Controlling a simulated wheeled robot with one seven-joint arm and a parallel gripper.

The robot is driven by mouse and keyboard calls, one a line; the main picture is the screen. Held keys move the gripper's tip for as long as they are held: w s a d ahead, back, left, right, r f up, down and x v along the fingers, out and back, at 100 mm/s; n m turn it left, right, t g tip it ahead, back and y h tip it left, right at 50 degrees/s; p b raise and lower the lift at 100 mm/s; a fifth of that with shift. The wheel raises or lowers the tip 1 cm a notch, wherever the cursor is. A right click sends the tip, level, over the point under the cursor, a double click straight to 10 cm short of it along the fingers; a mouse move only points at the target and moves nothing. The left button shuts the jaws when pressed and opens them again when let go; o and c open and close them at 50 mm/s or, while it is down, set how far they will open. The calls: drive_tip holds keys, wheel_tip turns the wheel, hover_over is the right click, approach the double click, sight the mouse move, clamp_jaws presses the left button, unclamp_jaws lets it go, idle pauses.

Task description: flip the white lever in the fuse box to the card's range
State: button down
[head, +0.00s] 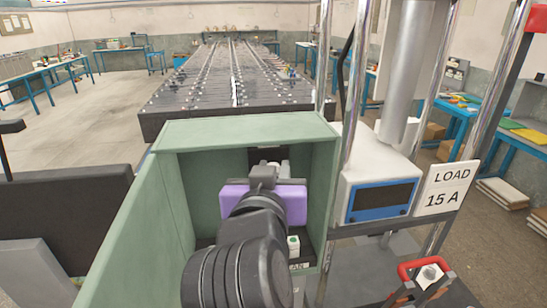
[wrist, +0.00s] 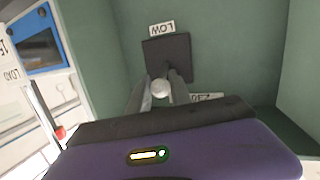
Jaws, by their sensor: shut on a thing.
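The fuse box (head: 319,190) is an open-fronted green box in the head view. My gripper is inside it, and my arm hides much of its interior. In the wrist view my gripper (wrist: 160,92) is shut on the white lever (wrist: 161,88), with one finger on each side of its round white knob. The lever stands in front of a dark square plate (wrist: 180,48) on the green wall. A label LOW (wrist: 162,28) appears upside down beyond the plate; another label (wrist: 207,97) is partly hidden. The card (head: 448,188) reads LOAD 15 A.
A white instrument with a blue-framed dark screen (head: 381,200) stands right of the box, among metal posts. A small white block with a green mark (head: 293,243) sits low inside the box. A red-handled item (head: 422,270) is at lower right. Battery rows (head: 228,75) lie behind.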

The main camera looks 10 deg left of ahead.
drive_tip(key=shift+r, duration=0.1)
idle(0.3)
drive_tip(key=c, duration=1.2)
unclamp_jaws()
drive_tip(key=s, duration=0.2)
drive_tip(key=s+r+b, duration=0.1)
drive_tip(key=s, duration=0.2)
drive_tip(key=s+b, duration=0.1)
drive_tip(key=s, duration=0.1)
drive_tip(key=shift+s+r, duration=0.2)
drive_tip(key=shift+s, duration=0.1)
